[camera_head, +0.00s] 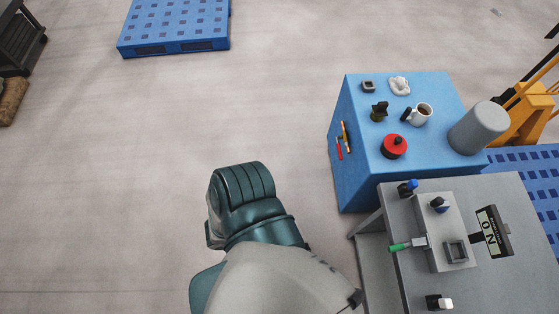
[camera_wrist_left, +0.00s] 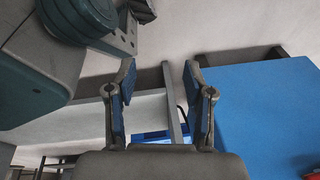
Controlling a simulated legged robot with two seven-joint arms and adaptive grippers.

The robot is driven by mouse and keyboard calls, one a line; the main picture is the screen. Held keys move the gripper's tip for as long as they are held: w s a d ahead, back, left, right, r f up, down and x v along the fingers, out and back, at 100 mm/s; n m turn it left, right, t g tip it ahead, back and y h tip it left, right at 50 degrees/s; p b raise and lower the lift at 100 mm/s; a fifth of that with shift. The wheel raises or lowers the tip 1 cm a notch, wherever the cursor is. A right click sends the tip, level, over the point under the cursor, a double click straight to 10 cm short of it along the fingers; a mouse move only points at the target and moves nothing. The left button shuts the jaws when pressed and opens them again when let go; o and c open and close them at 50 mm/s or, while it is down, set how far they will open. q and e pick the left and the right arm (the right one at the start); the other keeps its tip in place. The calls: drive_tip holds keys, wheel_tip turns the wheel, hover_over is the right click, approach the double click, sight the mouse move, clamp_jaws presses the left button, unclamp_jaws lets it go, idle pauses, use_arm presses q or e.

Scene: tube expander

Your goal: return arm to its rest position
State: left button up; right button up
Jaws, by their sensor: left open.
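My left gripper (camera_wrist_left: 160,72) shows in the left wrist view. Its two blue-padded fingers stand apart with nothing between them. Past the fingers are a grey bench edge and a blue cabinet. In the head view, a teal and white link of my arm reaches up from the bottom centre over bare floor. I see no gripper fingers in that view. My right gripper is in neither view. The grey workbench (camera_head: 405,283) at the lower right carries a grey fixture (camera_head: 433,212) with a green-handled lever (camera_head: 400,246).
A blue cabinet (camera_head: 358,178) behind the bench holds a red round container (camera_head: 394,146), a white mug (camera_head: 420,115), a grey cylinder (camera_head: 479,127) and small items. A blue pallet (camera_head: 175,22) lies at the back. The floor (camera_head: 110,180) at left and centre is clear.

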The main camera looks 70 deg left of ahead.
use_arm(q)
drive_tip(key=s+d+f+n+g, duration=0.1)
drive_tip(key=s+f+n, duration=0.1)
drive_tip(key=s, duration=0.3)
drive_tip(key=shift+s+d+n+g, duration=0.3)
drive_tip(key=shift+n, duration=0.2)
idle(0.6)
